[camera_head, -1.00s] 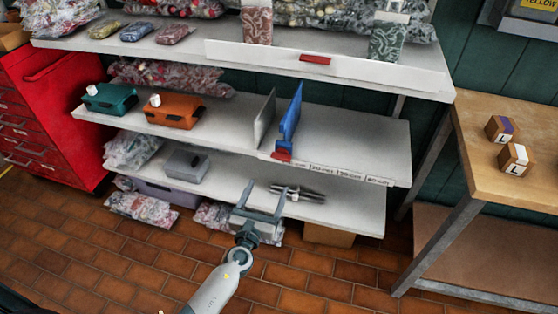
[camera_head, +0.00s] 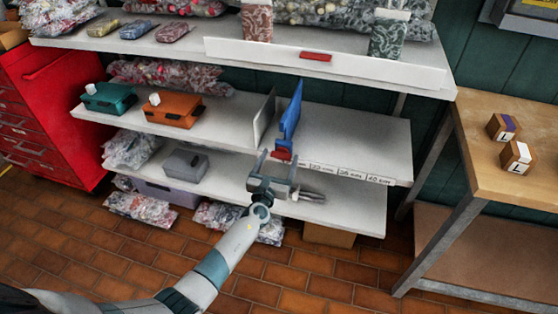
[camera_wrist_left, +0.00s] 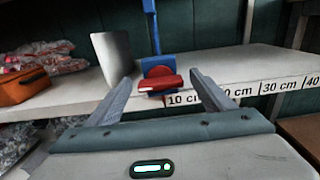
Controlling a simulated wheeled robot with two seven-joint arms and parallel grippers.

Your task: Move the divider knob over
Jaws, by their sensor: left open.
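The blue divider (camera_head: 291,116) stands upright on the middle shelf, with a red knob (camera_head: 282,154) at its front foot by the shelf edge. In the left wrist view the red knob (camera_wrist_left: 160,82) is ahead and between the fingers, with the blue divider (camera_wrist_left: 153,30) rising behind it. My left gripper (camera_head: 279,157) is open at the shelf's front edge, its fingers on either side of the knob in the picture; it also shows in the left wrist view (camera_wrist_left: 160,84). I cannot tell whether the fingers touch it. My right gripper is out of view.
A grey plate (camera_head: 264,117) stands left of the divider. Labels in centimetres (camera_head: 350,174) run along the shelf edge to the right, where the shelf (camera_head: 365,140) is bare. Orange (camera_head: 175,111) and teal (camera_head: 110,99) boxes sit farther left. A metal tool (camera_head: 308,195) lies on the lower shelf.

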